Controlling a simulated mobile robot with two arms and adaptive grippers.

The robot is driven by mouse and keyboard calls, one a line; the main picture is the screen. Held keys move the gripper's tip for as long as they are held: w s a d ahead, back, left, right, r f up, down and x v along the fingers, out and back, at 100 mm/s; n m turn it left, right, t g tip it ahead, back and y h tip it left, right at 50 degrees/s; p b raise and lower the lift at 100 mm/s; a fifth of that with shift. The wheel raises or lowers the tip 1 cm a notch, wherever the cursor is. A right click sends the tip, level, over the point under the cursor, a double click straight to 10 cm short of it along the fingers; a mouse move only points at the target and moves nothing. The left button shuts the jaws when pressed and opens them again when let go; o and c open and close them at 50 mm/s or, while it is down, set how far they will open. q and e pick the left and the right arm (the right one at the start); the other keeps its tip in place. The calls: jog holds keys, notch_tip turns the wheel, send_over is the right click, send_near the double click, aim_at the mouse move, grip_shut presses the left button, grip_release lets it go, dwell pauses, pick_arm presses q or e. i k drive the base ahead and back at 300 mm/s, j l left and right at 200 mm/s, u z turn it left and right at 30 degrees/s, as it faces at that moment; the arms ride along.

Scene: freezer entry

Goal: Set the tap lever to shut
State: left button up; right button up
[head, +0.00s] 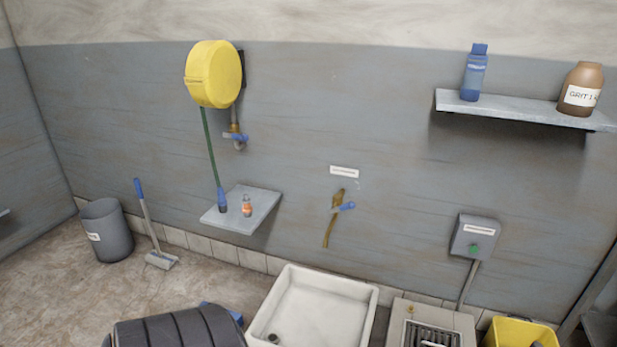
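A brass wall tap (337,200) with a blue lever (345,207) is on the grey wall above the white sink. A second blue lever (237,136) sits on a brass valve under the yellow hose reel (214,75). It lies roughly level. A small white label (344,171) is above the wall tap, too small to read. I cannot tell from this view whether either valve is open. Neither of my grippers is in view.
A white sink (283,324) stands below the tap. A small shelf (263,208) with a bottle and the hose end juts out at left. A grey switch box (476,236), yellow bucket (497,324), bin (96,236) and floor scraper (148,218) stand around.

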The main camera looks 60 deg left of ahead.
aim_at(350, 206)
jog(key=u, duration=1.65)
jog(key=i+u, duration=0.15)
jog(key=u, duration=0.5)
jog(key=k+l, duration=0.05)
